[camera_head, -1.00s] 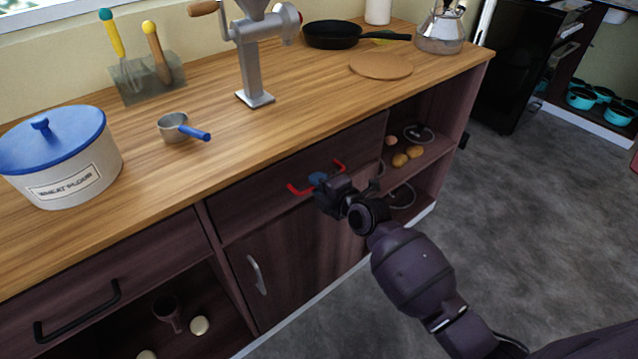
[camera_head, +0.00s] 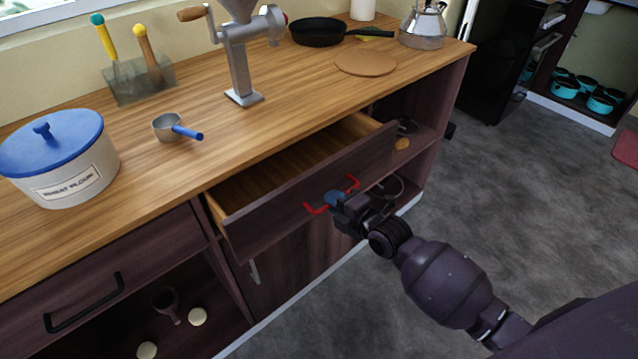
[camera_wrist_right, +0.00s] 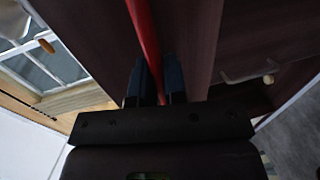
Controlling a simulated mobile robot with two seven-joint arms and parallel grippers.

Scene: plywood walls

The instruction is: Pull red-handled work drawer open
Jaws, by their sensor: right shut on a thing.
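The work drawer (camera_head: 305,196) under the wooden counter stands partly open, and its light wood inside (camera_head: 285,165) shows. Its red handle (camera_head: 317,209) is on the dark front panel. My right gripper (camera_head: 338,199) is shut on the red handle near its middle. In the right wrist view the red handle (camera_wrist_right: 144,40) runs between the two dark fingers (camera_wrist_right: 158,82). The drawer looks empty where I can see into it. My left gripper is not in view.
A drawer with a black handle (camera_head: 84,302) is shut at the left. A cupboard door with a grey handle (camera_head: 254,271) is below the open drawer. A flour pot (camera_head: 60,165), a scoop (camera_head: 170,127) and a grinder (camera_head: 240,60) stand on the counter. Grey floor is free at the right.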

